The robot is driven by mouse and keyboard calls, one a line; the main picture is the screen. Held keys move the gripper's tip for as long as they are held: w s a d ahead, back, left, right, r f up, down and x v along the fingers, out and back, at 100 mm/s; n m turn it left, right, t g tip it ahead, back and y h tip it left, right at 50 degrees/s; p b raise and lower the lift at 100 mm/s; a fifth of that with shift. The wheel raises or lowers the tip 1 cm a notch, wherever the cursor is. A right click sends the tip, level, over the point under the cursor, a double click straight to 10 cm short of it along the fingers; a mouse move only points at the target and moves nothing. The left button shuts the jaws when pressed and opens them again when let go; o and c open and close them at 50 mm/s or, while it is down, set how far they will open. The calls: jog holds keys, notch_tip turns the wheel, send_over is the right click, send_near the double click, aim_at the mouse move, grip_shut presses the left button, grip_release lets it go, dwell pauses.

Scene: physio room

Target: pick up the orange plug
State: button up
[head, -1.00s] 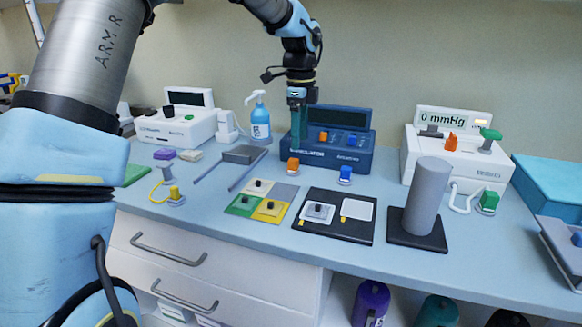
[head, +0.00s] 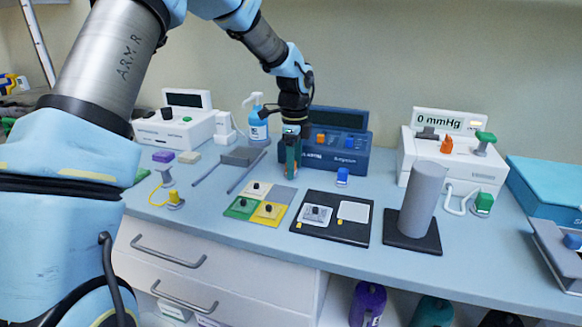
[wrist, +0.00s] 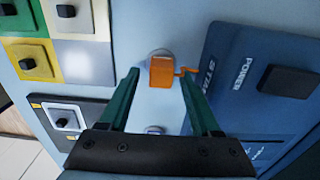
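The orange plug (wrist: 161,71) stands on the table in front of the dark blue stimulator unit (wrist: 245,100). In the wrist view it sits between the tips of my two green fingers, with visible gaps at its sides. My gripper (wrist: 160,78) is open around it, pointing down. In the head view my gripper (head: 291,160) is low at the front left of the blue unit (head: 340,160) and hides most of the plug.
A blue plug (head: 343,176) stands to the right. In front are a board of coloured squares (head: 283,194) and a black tray (head: 338,231). A grey cylinder (head: 418,200) stands farther right. A pump bottle (head: 258,124) is behind on the left.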

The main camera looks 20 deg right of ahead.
jog(key=c, duration=1)
jog(key=shift+o, duration=0.2)
